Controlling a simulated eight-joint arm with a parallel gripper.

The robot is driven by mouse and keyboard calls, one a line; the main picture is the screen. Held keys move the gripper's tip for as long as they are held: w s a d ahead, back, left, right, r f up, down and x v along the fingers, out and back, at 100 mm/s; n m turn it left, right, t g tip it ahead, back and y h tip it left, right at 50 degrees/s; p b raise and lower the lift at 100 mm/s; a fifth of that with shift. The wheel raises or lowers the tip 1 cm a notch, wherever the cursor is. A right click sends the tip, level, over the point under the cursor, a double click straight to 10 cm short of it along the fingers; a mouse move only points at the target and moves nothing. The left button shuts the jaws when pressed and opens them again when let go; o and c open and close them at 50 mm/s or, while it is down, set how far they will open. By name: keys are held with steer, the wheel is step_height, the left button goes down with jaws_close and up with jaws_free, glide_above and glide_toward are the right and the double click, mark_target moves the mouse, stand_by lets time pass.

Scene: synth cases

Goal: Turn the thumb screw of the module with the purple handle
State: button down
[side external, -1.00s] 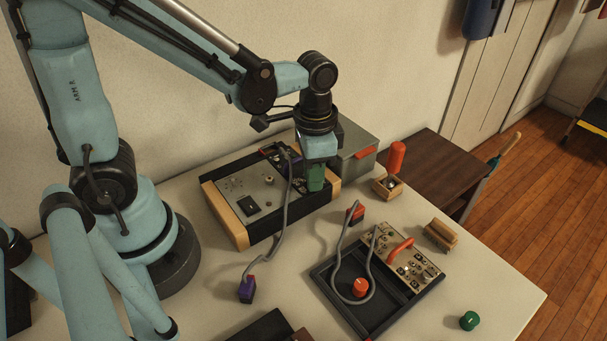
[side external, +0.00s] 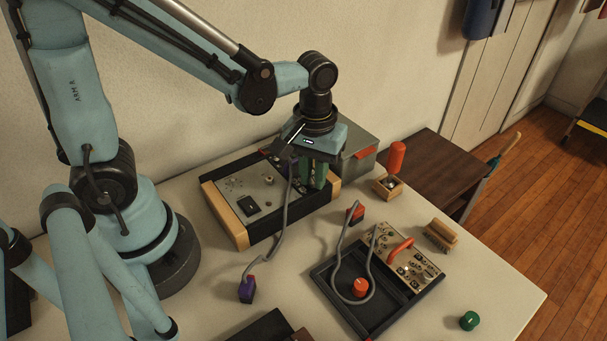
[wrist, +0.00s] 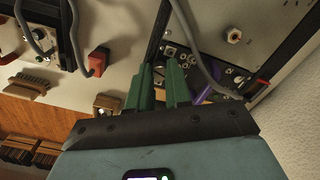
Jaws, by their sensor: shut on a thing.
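The module (wrist: 197,70) with the purple handle (wrist: 206,96) has a dark face with several small connectors. It sits in the wood-ended case (side external: 240,232), beside a grey panel, and is mostly hidden by my gripper in the side view. My gripper (side external: 312,184) points down over the case's right end. In the wrist view its green fingers (wrist: 162,68) are close together at the module's edge, beside the purple handle. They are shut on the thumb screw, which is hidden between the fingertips. A grey cable (wrist: 192,40) passes close to the fingers.
A black tray (side external: 352,318) with a red-handled module (side external: 408,270) lies to the right. A brush (side external: 440,235), a green knob (side external: 469,320) and a grey box (side external: 362,140) stand nearby.

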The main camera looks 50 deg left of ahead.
mark_target(313, 180)
steer(key=shift+n, duration=1.5)
steer(key=c, duration=1)
jaws_free()
steer(key=shift+c, duration=0.2)
steer(key=shift+r, duration=0.1)
step_height(313, 180, up, 12)
